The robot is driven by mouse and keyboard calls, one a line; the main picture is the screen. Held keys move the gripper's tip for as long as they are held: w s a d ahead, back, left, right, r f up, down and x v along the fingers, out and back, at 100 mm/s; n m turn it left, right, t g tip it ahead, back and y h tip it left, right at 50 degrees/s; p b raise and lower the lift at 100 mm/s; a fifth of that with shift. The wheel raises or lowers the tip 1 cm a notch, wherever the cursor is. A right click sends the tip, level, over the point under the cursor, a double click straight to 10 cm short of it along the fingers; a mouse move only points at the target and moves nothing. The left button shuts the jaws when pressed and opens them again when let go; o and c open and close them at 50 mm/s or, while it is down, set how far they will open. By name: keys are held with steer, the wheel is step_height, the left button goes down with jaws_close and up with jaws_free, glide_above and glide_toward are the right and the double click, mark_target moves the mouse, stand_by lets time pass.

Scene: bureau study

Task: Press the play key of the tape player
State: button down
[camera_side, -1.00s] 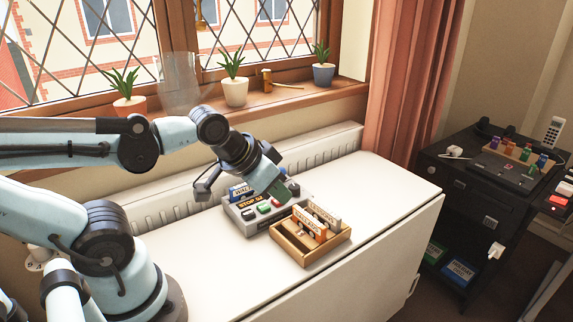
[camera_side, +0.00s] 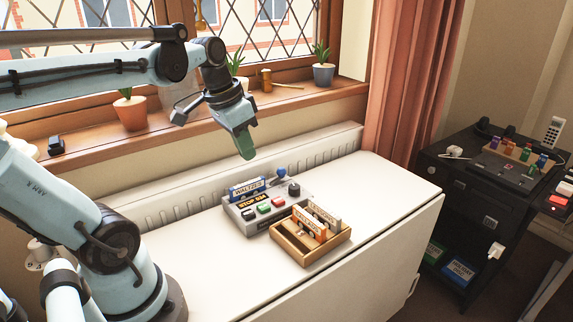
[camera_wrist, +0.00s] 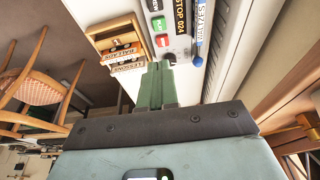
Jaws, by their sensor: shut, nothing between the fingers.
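The grey tape player (camera_side: 247,229) stands on the white cabinet top, with a blue-labelled WALTZES cassette (camera_side: 247,189) at its back. On its front are a black key (camera_side: 248,214), a green key (camera_side: 263,208) and a red key (camera_side: 278,201). The green key (camera_wrist: 158,23) and red key (camera_wrist: 162,41) also show in the wrist view. The display (camera_wrist: 180,15) there reads STOP 024. A black knob (camera_side: 294,189) and a blue-topped lever (camera_side: 281,173) sit at the right. My gripper (camera_side: 246,152) is shut and empty, well above the player and touching nothing.
A wooden tray (camera_side: 305,261) with several cassettes stands in front of the player, close to it. Behind are a white radiator (camera_side: 330,146) and a windowsill with potted plants. The cabinet top (camera_side: 385,190) is clear to the right.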

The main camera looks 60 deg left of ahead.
stand_by(0.3)
glide_above(263, 207)
steer(key=f, duration=1.1)
steer(key=shift+s+f, duration=0.25)
steer(key=shift+f, duration=1.05)
steer(key=shift+f, duration=1)
steer(key=shift+r, duration=0.15)
steer(key=shift+v, duration=4.2)
steer(key=shift+w, duration=0.15)
